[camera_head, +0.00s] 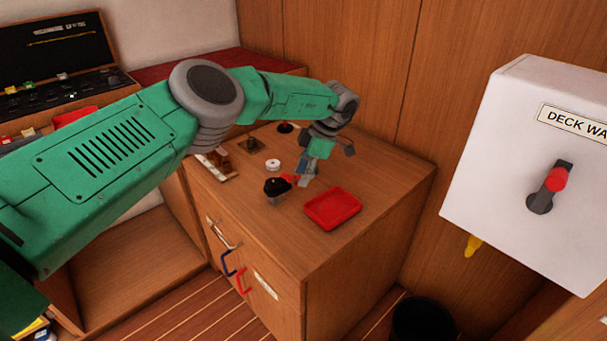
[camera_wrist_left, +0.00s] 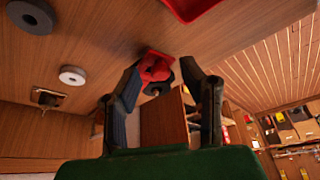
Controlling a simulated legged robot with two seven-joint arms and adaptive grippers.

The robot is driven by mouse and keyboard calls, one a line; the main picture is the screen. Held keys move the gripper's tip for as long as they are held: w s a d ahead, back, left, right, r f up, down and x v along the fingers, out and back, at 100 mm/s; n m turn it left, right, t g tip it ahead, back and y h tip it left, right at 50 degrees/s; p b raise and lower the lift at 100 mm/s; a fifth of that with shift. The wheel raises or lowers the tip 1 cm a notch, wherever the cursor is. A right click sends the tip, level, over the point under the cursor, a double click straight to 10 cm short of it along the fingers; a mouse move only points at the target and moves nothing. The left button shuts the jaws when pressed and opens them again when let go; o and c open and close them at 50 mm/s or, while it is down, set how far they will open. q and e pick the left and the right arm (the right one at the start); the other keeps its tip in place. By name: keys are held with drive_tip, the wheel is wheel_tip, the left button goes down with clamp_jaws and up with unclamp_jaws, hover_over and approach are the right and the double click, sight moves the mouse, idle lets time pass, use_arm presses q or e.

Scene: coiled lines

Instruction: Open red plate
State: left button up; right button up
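A small red plate (camera_wrist_left: 155,66) with a raised, rounded red part shows between and just beyond my left fingertips in the left wrist view. In the head view a bit of this red plate (camera_head: 288,178) shows on the cabinet top, partly hidden by a black-topped object. My left gripper (camera_head: 304,176) points down close beside it. In the wrist view my left gripper (camera_wrist_left: 161,68) has its fingers spread, with a clear gap and nothing held. I cannot tell whether a finger touches the plate. My right gripper is not in view.
A red tray (camera_head: 332,208) lies right of the gripper on the wooden cabinet top (camera_head: 385,185). A black-topped object (camera_head: 277,187) stands close left. A white box (camera_head: 535,150) with a red-tipped lever hangs right.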

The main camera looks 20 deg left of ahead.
use_arm(q)
drive_tip(key=v, duration=0.7)
drive_tip(key=shift+w, duration=0.25)
drive_tip(key=shift+r, duration=0.1)
